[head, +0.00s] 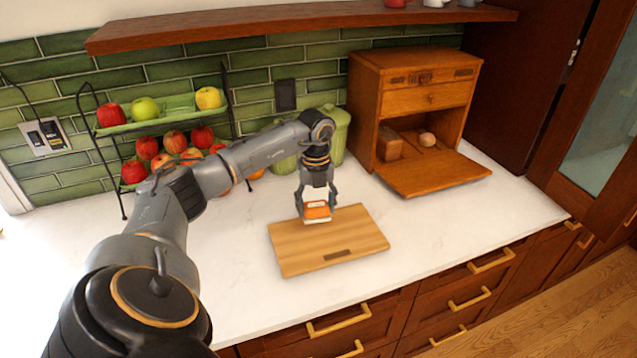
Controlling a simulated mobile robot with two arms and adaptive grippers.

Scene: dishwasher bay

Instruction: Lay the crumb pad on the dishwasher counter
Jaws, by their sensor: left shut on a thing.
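My left gripper (317,207) points down over the wooden cutting board and is shut on a small orange and white block, which looks like the crumb pad (317,212). The pad is above or on the far part of the board; I cannot tell whether it touches. The white dishwasher counter (430,225) runs under the board and around it. My right gripper does not show.
The cutting board (340,252) lies on the counter. A wooden bread box (425,110) with its door down stands at the right. A fruit rack (160,128) and green canisters (337,135) stand along the wall. The counter's front right is clear.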

